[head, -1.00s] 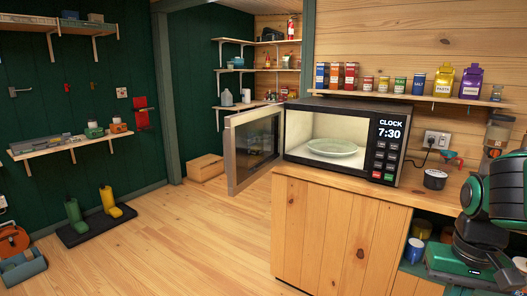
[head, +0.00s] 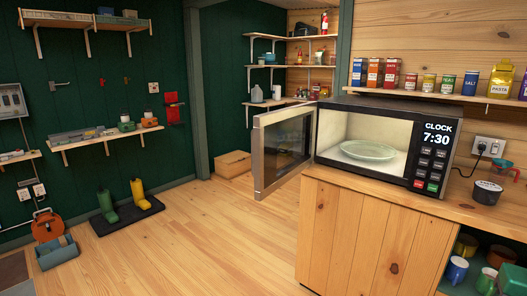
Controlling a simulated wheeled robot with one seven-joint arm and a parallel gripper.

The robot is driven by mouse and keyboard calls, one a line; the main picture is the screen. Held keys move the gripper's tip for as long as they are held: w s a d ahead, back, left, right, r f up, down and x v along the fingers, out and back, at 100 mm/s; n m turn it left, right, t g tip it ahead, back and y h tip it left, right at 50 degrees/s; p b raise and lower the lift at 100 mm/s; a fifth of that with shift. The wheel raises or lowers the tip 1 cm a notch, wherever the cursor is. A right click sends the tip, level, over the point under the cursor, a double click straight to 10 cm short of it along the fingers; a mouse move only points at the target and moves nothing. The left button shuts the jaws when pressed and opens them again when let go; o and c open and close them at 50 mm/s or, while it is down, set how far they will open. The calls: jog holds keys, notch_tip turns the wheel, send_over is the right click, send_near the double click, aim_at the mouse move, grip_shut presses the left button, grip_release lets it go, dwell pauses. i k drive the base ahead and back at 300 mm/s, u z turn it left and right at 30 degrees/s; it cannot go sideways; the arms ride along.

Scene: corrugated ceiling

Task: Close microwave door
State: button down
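The microwave (head: 432,110) stands on the wooden counter at the right of the head view. Its clock display reads 7:30. The microwave door (head: 257,162) is wide open, hinged at the microwave's left side and swung out to the left past the counter's edge. The lit cavity shows a pale green plate (head: 368,151) inside. My gripper is not in the head view, so its state and what it may hold are hidden.
The wooden counter (head: 350,230) fills the lower right. A shelf (head: 440,96) with boxes and jars runs above the microwave. A black round container (head: 487,192) sits right of it. The wooden floor (head: 195,235) left of the counter is clear. Boots (head: 140,195) stand on a dark mat further left.

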aim_at(282, 141)
jog(key=i, duration=0.85)
jog(key=u, duration=0.05)
